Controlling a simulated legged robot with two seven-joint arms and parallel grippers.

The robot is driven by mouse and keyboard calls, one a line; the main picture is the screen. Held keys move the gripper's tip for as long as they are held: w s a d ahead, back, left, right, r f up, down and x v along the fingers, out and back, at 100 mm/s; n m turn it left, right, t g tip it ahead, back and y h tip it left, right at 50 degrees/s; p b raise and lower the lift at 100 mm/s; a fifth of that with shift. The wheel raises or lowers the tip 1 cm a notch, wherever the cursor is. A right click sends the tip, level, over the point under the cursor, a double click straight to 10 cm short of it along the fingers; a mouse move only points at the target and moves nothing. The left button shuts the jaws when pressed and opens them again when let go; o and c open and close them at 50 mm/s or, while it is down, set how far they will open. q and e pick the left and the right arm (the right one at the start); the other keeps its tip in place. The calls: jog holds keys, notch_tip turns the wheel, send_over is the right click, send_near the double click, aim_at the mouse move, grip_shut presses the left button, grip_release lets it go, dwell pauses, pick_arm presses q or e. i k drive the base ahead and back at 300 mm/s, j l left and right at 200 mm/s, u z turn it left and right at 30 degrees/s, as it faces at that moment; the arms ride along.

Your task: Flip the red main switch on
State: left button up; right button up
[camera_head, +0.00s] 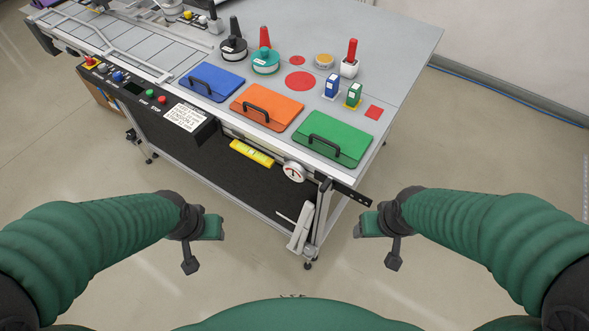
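A red knob on a yellow base (90,62), which looks like the main switch, sits at the left end of the black control panel (125,85) on the bench's front edge. Its on or off position is too small to read. My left gripper (204,236) hangs over the floor in front of the bench, well to the right of the switch and apart from it. My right gripper (379,237) is over the floor near the bench's right corner, farther from the switch. Both seem empty. Their finger gaps do not show clearly.
The panel also carries a blue knob (117,76), a green button (150,93) and a red button (163,98). Blue (205,82), orange (258,106) and green (345,145) handled lids lie on the bench. The floor in front is clear.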

aim_at(90, 61)
jog(key=u, duration=1.25)
jog(key=i+j+z, duration=0.1)
jog(key=i, duration=0.5)
jog(key=i+j+z, duration=0.1)
jog(key=i+j, duration=0.2)
jog(key=i, duration=0.3)
jog(key=i+j+z, duration=0.1)
jog(key=i+j, duration=0.15)
jog(key=i, duration=0.3)
jog(key=i+j+z, duration=0.1)
jog(key=i+j, duration=0.2)
jog(key=i, duration=0.3)
jog(key=i+j+z, duration=0.1)
jog(key=i+j, duration=0.25)
jog(key=i, duration=0.2)
jog(key=i+j+z, duration=0.1)
jog(key=i+j, duration=0.3)
jog(key=i, duration=0.15)
